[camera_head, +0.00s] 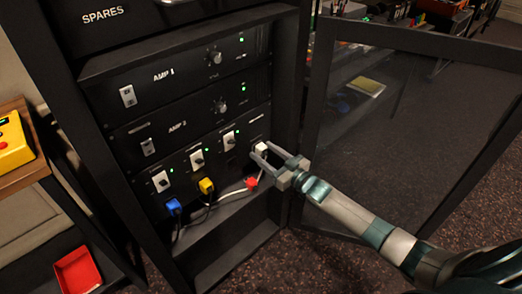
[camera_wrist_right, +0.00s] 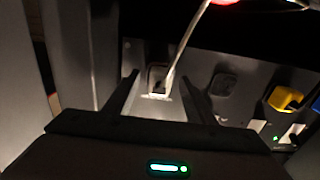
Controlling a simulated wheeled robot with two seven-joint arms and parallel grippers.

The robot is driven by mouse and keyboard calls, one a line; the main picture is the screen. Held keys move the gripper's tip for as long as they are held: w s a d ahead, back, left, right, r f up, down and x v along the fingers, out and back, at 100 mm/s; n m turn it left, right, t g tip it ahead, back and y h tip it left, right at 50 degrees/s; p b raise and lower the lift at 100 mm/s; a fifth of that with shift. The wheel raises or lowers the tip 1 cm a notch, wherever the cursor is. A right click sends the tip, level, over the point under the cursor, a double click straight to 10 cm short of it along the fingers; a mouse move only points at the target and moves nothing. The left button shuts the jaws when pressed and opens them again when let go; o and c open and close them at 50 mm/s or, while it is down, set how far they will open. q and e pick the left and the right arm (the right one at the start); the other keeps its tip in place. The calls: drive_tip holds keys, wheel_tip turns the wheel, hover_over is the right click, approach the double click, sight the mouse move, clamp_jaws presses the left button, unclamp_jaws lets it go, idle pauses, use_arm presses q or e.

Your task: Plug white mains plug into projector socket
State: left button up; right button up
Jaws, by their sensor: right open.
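The white mains plug (camera_head: 261,149) is at the far-right socket position of the rack's lowest panel. It also shows in the right wrist view (camera_wrist_right: 160,96), with its white cable running up across the picture. I cannot tell how deeply it sits in the socket. My right gripper (camera_head: 260,152) is open, with one finger on each side of the plug; its fingers also flank the plug in the right wrist view (camera_wrist_right: 159,75). The panel labels are too small to read, so the projector socket's name is not legible. My left gripper is out of view.
A blue plug (camera_head: 173,206) and a yellow plug (camera_head: 206,186) sit along the same panel. A red plug (camera_head: 251,183) is lower, near the rack shelf. An empty socket (camera_wrist_right: 223,86) is beside the white plug. The glass door (camera_head: 400,120) stands open at right.

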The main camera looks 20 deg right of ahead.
idle(0.4)
clamp_jaws()
drive_tip(key=shift+p+v, duration=1.7)
drive_tip(key=shift+v, duration=1.25)
